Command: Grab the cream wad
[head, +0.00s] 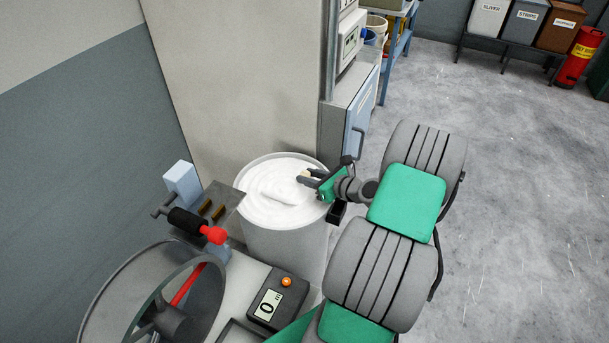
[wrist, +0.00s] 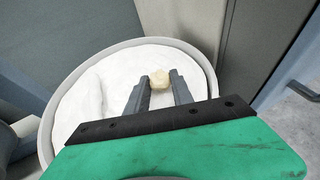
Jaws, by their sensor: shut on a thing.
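The cream wad (wrist: 160,79) is a small, pale yellowish lump between the fingertips of my gripper (wrist: 159,82) in the wrist view. My gripper is shut on it. In the head view my gripper (head: 307,178) reaches in from the right over the round can, and only a small bit of the wad (head: 305,172) shows by the fingers. The wad is over the white fibre (head: 265,205) that fills the can. I cannot tell whether it still touches the fibre.
The can (head: 283,250) has a pale raised rim (wrist: 208,72) around the fibre. A tall beige cabinet (head: 240,80) stands right behind it. Open floor (head: 520,200) lies to the right.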

